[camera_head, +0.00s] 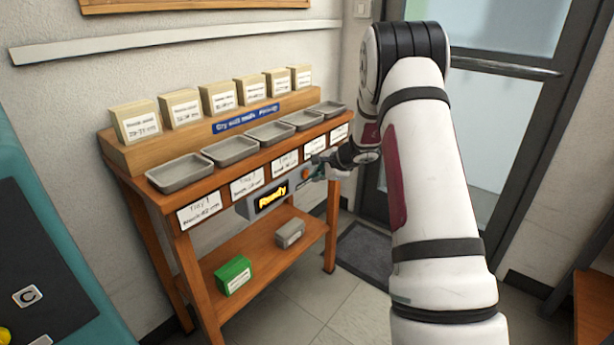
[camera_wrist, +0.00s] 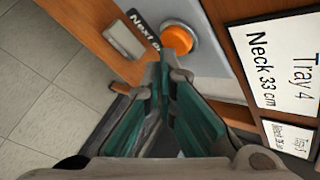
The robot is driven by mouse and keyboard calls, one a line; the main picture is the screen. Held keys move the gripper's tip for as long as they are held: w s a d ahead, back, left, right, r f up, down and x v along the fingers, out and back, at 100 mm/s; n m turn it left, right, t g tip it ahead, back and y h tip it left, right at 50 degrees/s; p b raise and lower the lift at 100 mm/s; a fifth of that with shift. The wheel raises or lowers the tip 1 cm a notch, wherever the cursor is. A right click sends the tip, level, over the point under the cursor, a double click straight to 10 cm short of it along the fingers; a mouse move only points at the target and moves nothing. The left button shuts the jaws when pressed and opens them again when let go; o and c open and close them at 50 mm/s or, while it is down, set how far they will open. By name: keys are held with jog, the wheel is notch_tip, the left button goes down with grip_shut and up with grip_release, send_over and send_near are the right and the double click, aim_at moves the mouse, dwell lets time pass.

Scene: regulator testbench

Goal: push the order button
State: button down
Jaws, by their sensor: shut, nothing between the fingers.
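The order button is a round orange button (camera_wrist: 181,37) on a grey panel, beside a dark label (camera_wrist: 140,33) that reads "Next or…", the rest hidden. In the head view the button (camera_head: 306,173) is a small orange spot right of the "Ready" display (camera_head: 271,197). My gripper (camera_wrist: 174,62) is shut and empty. Its fingertips reach up to the button and cover part of its lower edge in the wrist view. I cannot tell whether they touch it. In the head view my gripper (camera_head: 322,168) is at the right end of the bench front.
The wooden bench (camera_head: 262,261) carries several grey trays (camera_head: 180,172) and several labelled boxes (camera_head: 136,122). A green box (camera_head: 233,276) and a grey box (camera_head: 290,233) stand on its lower shelf. Tray label cards, including Tray 4 (camera_wrist: 283,68), hang beside the button. A glass door is behind my arm.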

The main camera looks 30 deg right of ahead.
jog(key=shift+w+a, duration=0.2)
jog(key=shift+w, duration=0.25)
dwell(0.7)
jog(key=shift+s, duration=0.15)
jog(key=shift+s+d+b, duration=0.3)
jog(key=shift+s+b, duration=0.35)
jog(key=shift+s, duration=0.05)
jog(key=shift+s, duration=0.1)
jog(key=shift+s+d+b, duration=0.3)
jog(key=shift+s+b, duration=0.1)
jog(key=shift+s, duration=0.35)
jog(key=shift+s+d+b, duration=0.25)
jog(key=shift+s+b, duration=0.2)
jog(key=shift+s, duration=0.35)
jog(key=shift+s+d+b, duration=0.3)
jog(key=shift+s+b, duration=0.1)
jog(key=shift+s, duration=0.35)
